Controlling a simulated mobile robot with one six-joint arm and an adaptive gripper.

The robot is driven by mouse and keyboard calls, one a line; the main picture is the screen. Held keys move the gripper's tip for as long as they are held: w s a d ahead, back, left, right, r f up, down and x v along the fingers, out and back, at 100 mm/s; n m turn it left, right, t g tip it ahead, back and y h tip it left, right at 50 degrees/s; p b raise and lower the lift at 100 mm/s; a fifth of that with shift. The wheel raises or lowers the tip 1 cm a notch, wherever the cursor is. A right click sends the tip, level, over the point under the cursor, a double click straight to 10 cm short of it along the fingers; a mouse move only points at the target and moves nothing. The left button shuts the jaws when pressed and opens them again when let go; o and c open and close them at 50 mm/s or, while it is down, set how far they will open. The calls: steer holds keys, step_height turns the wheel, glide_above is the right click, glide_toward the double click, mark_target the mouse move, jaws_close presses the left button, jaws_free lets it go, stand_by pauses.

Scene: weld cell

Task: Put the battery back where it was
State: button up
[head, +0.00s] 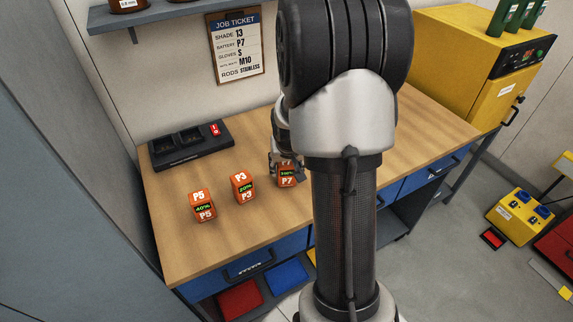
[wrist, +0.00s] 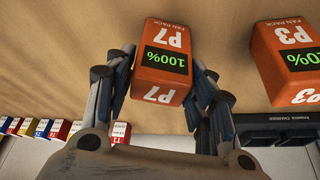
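The orange P7 battery (head: 287,177) stands on the wooden workbench, its display reading 100%. In the wrist view the P7 battery (wrist: 165,62) sits between the two fingers of my gripper (wrist: 165,80). The fingers are close along both its sides; whether they press on it cannot be told. In the head view my gripper (head: 286,162) is partly hidden behind my arm. The black charger (head: 190,145) lies at the back left of the bench, with empty-looking bays and a small red mark at its right end.
The P3 battery (head: 243,187), at 20%, and the P5 battery (head: 202,205), at 40%, stand left of P7. A job ticket (head: 237,48) on the wall lists battery P7. Bare bench (head: 250,225) lies in front; a yellow cabinet (head: 455,60) stands right.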

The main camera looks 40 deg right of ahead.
steer(key=shift+o, duration=1.3)
steer(key=shift+r, duration=0.1)
steer(key=shift+r, duration=0.25)
steer(key=p+v, duration=0.4)
steer(key=v, duration=0.7)
steer(key=s+a+r+n+y, duration=0.1)
steer(key=s+a+r+n, duration=0.15)
steer(key=a+r, duration=0.35)
steer(key=s+a+r+n, duration=0.1)
steer(key=s+a+r, duration=0.25)
steer(key=a, duration=0.45)
steer(key=s+a+r+n+y, duration=0.1)
steer(key=s+a+r+n, duration=0.1)
steer(key=s+a, duration=0.8)
steer(key=shift+s+r+n+t+y, duration=0.25)
steer(key=shift+s+n+t+y, duration=0.15)
steer(key=shift+n, duration=0.45)
steer(key=shift+w+a, duration=0.1)
steer(key=shift+a, duration=0.05)
